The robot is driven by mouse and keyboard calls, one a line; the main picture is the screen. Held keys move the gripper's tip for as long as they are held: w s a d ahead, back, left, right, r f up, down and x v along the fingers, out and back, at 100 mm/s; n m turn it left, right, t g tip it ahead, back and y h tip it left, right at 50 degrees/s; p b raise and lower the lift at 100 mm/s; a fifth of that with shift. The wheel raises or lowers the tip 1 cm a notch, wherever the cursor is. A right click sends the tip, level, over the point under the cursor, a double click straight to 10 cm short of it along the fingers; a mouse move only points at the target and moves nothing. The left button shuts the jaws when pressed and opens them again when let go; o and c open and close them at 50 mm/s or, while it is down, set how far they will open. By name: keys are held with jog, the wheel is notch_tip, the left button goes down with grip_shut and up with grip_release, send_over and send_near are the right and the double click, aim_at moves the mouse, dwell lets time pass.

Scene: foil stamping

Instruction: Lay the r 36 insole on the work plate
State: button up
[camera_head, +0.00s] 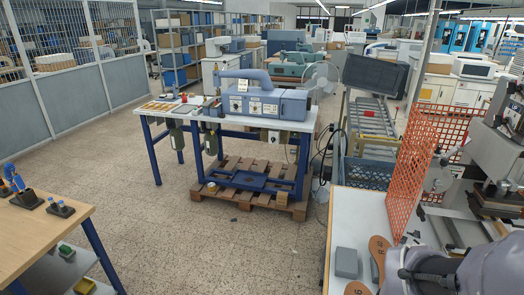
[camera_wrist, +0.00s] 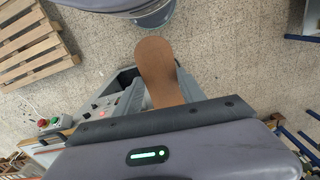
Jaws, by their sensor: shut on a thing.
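A brown insole (camera_wrist: 158,68) sticks out from my gripper (camera_wrist: 165,115) in the wrist view, its rounded end pointing away. My gripper is shut on its near part, and the dark front edge of the gripper hides that end and the fingertips. No marking is readable on the face seen there. In the head view, a brown insole piece marked R (camera_head: 379,250) shows at the lower right beside my arm. Another brown piece marked with a 6 (camera_head: 356,288) is cut off by the bottom edge. I cannot tell which of these is held. I cannot make out the work plate clearly.
A grey box (camera_head: 346,263) lies on the light table. An orange mesh guard (camera_head: 419,160) stands by the machine at the right (camera_head: 492,195). A control box with red and green buttons (camera_wrist: 48,122) and a wooden pallet (camera_wrist: 32,42) show in the wrist view.

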jog(key=shift+n, duration=0.6)
jog(key=w, duration=0.3)
jog(key=w+f, duration=0.1)
jog(key=w, duration=0.1)
jog(key=shift+w+a+f, duration=0.1)
jog(key=shift+w+a, duration=0.2)
jog(key=shift+a, duration=0.05)
jog(key=w+a+f+n, duration=0.1)
jog(key=w+a+f, duration=0.15)
jog(key=w, duration=0.25)
jog(key=w+a+f+n, duration=0.2)
jog(key=w+a, duration=0.2)
jog(key=w, duration=0.1)
notch_tip(320, 180, down, 16)
jog(key=b, duration=1.6)
jog(key=shift+d+r, duration=0.1)
jog(key=shift+r, duration=0.1)
